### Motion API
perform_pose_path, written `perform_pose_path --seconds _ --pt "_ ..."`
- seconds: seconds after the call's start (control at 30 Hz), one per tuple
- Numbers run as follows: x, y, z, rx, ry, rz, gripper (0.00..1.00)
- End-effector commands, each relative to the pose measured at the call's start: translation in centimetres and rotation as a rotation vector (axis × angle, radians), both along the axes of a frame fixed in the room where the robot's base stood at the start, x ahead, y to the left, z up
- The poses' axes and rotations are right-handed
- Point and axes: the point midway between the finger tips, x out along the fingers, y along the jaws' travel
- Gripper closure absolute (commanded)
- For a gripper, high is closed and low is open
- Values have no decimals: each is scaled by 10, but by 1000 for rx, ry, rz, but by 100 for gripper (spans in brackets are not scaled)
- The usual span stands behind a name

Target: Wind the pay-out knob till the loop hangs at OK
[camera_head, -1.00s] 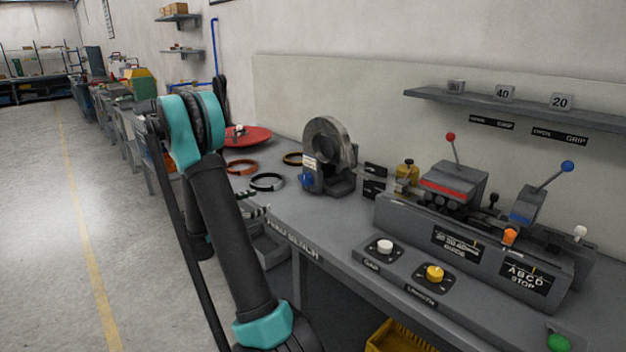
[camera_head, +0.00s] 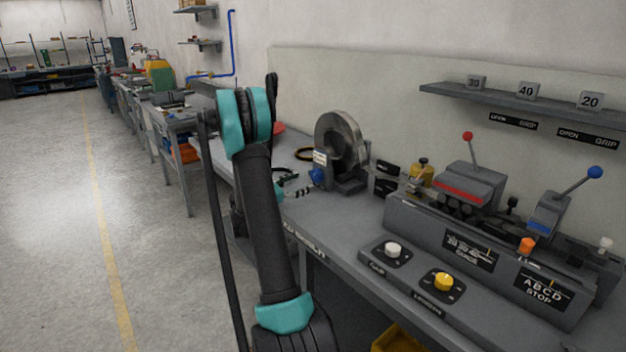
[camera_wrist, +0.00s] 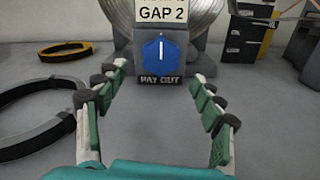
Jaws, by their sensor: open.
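The blue pay-out knob (camera_wrist: 161,52) faces me in the wrist view, above a "PAY OUT" label (camera_wrist: 161,80) and below a "GAP 2" plate (camera_wrist: 162,14). It also shows in the head view (camera_head: 320,176), at the foot of the round grey coil holder (camera_head: 341,142). My gripper (camera_wrist: 160,101) is open and empty, its fingers spread to the left and right in front of the knob, apart from it. In the head view my gripper (camera_head: 292,185) is partly hidden by my arm. I cannot make out the loop or an OK mark.
Dark rings (camera_wrist: 42,132) lie on the bench left of the knob in the wrist view. In the head view, a machine with a red-knobbed lever (camera_head: 467,136) and a blue-knobbed lever (camera_head: 595,172) stands right. A white knob (camera_head: 393,250) and yellow knob (camera_head: 443,281) sit in front.

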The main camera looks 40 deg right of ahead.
Motion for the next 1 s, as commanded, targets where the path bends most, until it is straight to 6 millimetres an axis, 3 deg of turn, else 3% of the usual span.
perform_pose_path --seconds 0.1,0.3,0.5,0.77,1.0 --pt "1 -24 0 0 0 -4 32" --pt "4 -51 0 0 0 -1 32" --pt "5 -62 0 0 0 0 32" --pt "5 -62 0 0 0 0 32" --pt "5 -62 0 0 0 0 60"
